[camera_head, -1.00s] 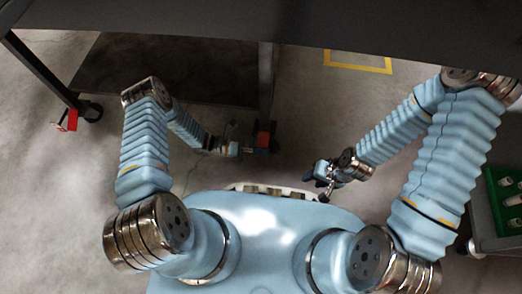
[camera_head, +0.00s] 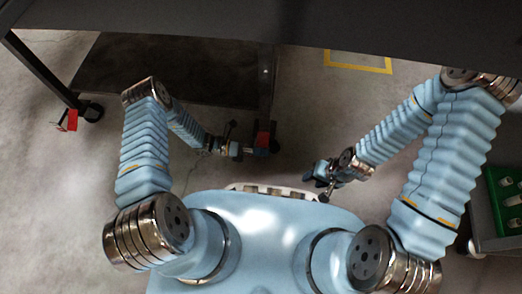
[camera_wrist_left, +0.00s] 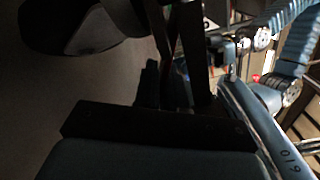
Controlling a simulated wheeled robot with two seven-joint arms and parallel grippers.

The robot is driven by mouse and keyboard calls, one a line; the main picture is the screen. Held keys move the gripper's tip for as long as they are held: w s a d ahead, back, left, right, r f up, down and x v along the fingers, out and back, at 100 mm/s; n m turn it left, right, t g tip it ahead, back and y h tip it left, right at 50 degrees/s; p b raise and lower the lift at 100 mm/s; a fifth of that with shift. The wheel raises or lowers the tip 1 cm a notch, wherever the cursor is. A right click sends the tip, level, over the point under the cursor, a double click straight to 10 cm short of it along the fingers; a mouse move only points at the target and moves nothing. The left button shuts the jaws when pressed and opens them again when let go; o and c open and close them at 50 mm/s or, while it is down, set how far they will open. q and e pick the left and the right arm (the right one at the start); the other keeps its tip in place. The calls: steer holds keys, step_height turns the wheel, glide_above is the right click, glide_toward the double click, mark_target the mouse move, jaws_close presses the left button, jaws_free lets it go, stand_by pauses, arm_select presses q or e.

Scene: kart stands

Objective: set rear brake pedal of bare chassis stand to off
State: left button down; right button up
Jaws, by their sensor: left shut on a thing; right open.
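The stand (camera_head: 400,40) is a dark frame across the top of the head view, with a lower dark shelf (camera_head: 165,70). A red brake pedal (camera_head: 263,140) sits at a caster by its middle leg. Another red pedal (camera_head: 70,121) sits at the left caster. I cannot tell from the picture which is the rear one. My left gripper (camera_head: 240,150) is low beside the middle caster, shut on the red pedal there; its fingertips are hard to make out. The left wrist view is very dark, with a dark rounded caster-like shape (camera_wrist_left: 85,30). My right gripper (camera_head: 322,180) is open and empty, away from the stand.
A grey cart (camera_head: 485,225) with a green tray (camera_head: 500,190) holding white items stands at the right edge. A yellow floor marking (camera_head: 358,69) lies behind the stand's front edge. The concrete floor between my grippers is clear.

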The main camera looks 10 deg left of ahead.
stand_by(0.4)
arm_select(q)
steer(key=shift+s+a+r+n, duration=0.15)
steer(key=shift+r+n, duration=0.25)
steer(key=shift+n, duration=0.3)
steer(key=shift+s+d+r+n, duration=0.1)
steer(key=shift+r+n, duration=0.3)
steer(key=shift+n, duration=0.3)
steer(key=shift+r+n+b, duration=0.3)
steer(key=shift+r+n, duration=0.55)
steer(key=shift+n, duration=0.65)
steer(key=c, duration=1.3)
jaws_free()
steer(key=shift+s, duration=0.1)
steer(key=a, duration=1.4)
steer(key=shift+d, duration=0.1)
